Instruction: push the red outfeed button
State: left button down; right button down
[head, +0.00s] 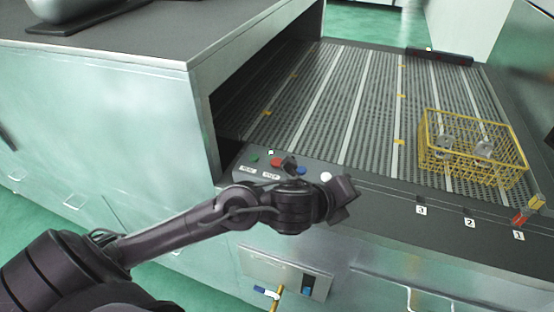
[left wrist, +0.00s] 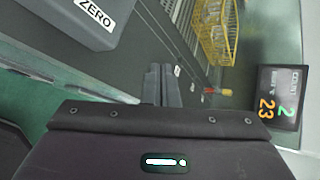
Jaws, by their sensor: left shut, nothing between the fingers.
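A red button (head: 276,162) sits on the grey control panel (head: 240,175) at the conveyor's near left corner, in the head view. It is beside a green button (head: 254,157) and a blue one (head: 301,170), and a dark part stands close to its right. The labels are too small to read there. My left gripper (head: 347,190) is at the panel's right end, right of the red button and apart from it. In the left wrist view its fingers (left wrist: 161,84) are shut and empty. That view shows a grey block marked ZERO (left wrist: 95,15), but no red button. My right gripper is out of view.
A yellow wire basket (head: 472,165) holding metal castings stands on the roller conveyor (head: 340,100); it also shows in the left wrist view (left wrist: 215,32). A dark display (left wrist: 278,95) shows coloured digits. A large machine housing (head: 95,110) rises left of the panel.

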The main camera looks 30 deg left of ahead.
pick_arm(q)
jog(key=w+a+r+m, duration=0.1)
jog(key=a+m, duration=0.1)
jog(key=m, duration=0.2)
jog(key=w+a+r+m, duration=0.1)
jog(key=a+m, duration=0.1)
jog(key=m, duration=0.3)
jog(key=w+a+r+m, duration=0.2)
jog(key=m, duration=0.3)
jog(key=shift+a+g+h, duration=0.25)
jog(key=shift+g+h, duration=0.05)
jog(key=a+r+m+y, duration=0.1)
jog(key=a+r+m, duration=0.1)
jog(key=a+m, duration=0.35)
notch_tip(320, 180, up, 3)
jog(key=m+g+y, duration=0.1)
jog(key=m+g, duration=0.1)
send_over(273, 163)
jog(key=shift+f, duration=0.1)
notch_tip(273, 163, down, 8)
jog(key=b, duration=0.6)
jog(key=shift+b, duration=0.35)
jog(key=shift+f+b, duration=0.35)
